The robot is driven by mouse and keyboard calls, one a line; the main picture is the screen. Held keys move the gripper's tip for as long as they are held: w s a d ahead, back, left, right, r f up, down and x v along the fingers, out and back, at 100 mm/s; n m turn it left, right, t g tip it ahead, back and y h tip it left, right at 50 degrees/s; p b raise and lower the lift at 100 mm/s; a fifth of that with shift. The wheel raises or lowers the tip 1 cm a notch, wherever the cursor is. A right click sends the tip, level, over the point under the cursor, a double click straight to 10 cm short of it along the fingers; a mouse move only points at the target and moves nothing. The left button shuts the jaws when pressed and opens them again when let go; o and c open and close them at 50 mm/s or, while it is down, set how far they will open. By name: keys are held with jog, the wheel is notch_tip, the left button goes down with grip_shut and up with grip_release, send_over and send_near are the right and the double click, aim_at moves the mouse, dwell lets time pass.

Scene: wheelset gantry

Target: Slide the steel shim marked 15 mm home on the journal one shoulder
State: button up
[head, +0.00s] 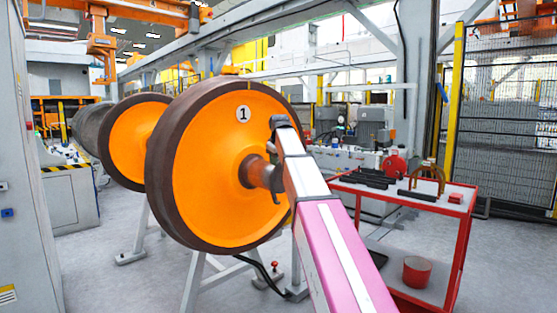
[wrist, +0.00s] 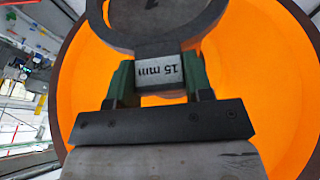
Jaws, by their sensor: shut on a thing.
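The grey steel shim (wrist: 205,22) is at the top of the wrist view, a curved plate with a tab marked "15 mm" (wrist: 160,71), the lettering upside down. My gripper (wrist: 160,78) is shut on this tab, with a green finger on each side. In the head view, the orange wheel marked 1 (head: 215,165) carries the journal (head: 254,172) at its centre. My arm reaches up to the right of the journal and hides much of my gripper. The shim's curve lies before the wheel centre in the wrist view; I cannot tell how far along the journal it sits.
A red cart (head: 460,222) on the right holds dark bars (head: 370,180) and a brass-coloured arch-shaped part (head: 428,178). A red tin (head: 417,271) is on its lower shelf. Grey stand legs (head: 193,285) and a cable are below the wheel. A grey cabinet (head: 30,200) stands at left.

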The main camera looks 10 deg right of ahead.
jog(key=shift+w+a, duration=1.7)
jog(key=shift+w, duration=0.6)
jog(key=shift+w+a, duration=1.65)
jog(key=shift+w, duration=0.7)
jog(key=shift+w+a, duration=1.7)
jog(key=shift+w, duration=0.6)
dwell(1.1)
